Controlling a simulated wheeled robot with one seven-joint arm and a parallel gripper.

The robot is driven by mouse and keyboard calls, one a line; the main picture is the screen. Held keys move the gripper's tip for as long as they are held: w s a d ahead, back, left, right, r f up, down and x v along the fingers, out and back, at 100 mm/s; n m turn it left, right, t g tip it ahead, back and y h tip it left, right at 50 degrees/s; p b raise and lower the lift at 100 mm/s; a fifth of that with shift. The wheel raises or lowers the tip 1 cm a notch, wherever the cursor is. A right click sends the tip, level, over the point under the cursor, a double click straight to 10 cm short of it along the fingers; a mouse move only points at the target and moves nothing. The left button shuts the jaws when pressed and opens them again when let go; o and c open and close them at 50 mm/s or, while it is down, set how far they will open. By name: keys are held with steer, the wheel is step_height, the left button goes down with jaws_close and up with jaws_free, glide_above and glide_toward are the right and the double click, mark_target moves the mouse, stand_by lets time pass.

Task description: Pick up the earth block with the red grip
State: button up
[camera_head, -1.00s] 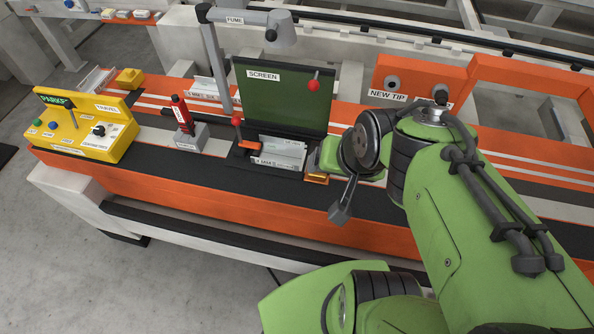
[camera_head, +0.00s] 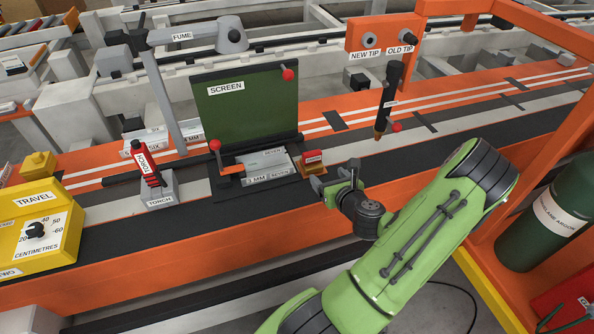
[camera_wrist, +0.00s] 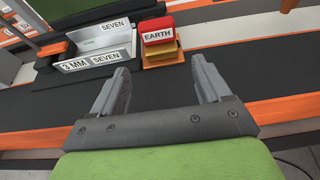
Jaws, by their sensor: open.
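The earth block (camera_head: 313,164) is a small copper-coloured block with a red grip labelled EARTH. It sits on the bench just right of the steel plates, and it shows larger in the wrist view (camera_wrist: 161,56). My gripper (camera_head: 322,186) is open and empty, a little on the near side of the block. In the wrist view the two grey fingers (camera_wrist: 160,84) point toward the block, which stands beyond their tips and between their lines, apart from them.
Steel plates marked SEVEN and 3 MM (camera_head: 268,167) lie left of the block, before the green screen (camera_head: 245,107). A red torch (camera_head: 146,163) stands further left. A hanging nozzle (camera_head: 389,100) is to the right, with a green gas cylinder (camera_head: 553,220) beyond.

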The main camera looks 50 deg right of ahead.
mark_target(310, 157)
steer(key=x, duration=1.5)
steer(key=shift+w+r, duration=0.2)
steer(key=shift+w, duration=0.05)
steer(key=shift+r, duration=0.1)
steer(key=c, duration=1.1)
